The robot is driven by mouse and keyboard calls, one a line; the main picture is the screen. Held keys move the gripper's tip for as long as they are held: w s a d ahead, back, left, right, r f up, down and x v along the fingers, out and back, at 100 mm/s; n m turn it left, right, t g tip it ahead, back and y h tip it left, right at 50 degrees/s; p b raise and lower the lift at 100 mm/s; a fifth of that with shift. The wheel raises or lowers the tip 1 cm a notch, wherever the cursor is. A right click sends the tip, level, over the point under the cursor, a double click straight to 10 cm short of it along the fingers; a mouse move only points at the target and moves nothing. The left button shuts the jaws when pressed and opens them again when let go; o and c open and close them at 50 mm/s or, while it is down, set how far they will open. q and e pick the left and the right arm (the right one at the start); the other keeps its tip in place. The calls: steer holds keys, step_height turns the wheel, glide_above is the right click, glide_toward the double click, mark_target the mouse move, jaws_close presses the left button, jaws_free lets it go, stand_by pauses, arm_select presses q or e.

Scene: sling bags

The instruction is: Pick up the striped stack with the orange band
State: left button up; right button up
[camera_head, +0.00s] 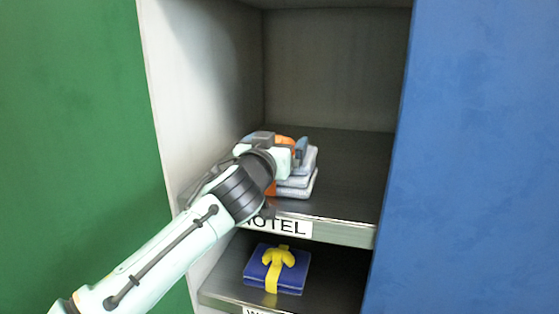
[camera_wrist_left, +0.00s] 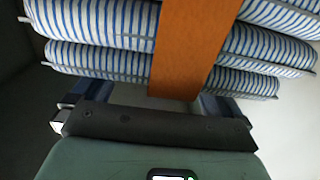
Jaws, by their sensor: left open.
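The blue-and-white striped stack (camera_head: 304,181) lies on the upper shelf, with an orange band (camera_head: 271,188) around it. My left arm hides much of its left and front. In the left wrist view the stack (camera_wrist_left: 95,22) fills the upper part, its layers and the orange band (camera_wrist_left: 190,45) close in front of the gripper. My left gripper (camera_head: 278,150) is at the stack, open, with one finger on each side of the band in the wrist view (camera_wrist_left: 155,100). Whether the fingers touch the stack cannot be told. My right gripper is not in view.
The upper shelf's front edge (camera_head: 345,233) bears a label ending in "OTEL". A dark blue stack with a yellow band (camera_head: 262,270) lies on the shelf below. A pale side wall (camera_head: 200,90) stands close on the left. The upper shelf is clear to the right.

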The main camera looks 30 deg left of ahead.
arm_select(q)
steer(key=shift+s+f, duration=0.1)
steer(key=shift+s, duration=0.4)
steer(key=c, duration=1.5)
steer(key=shift+c, duration=1.3)
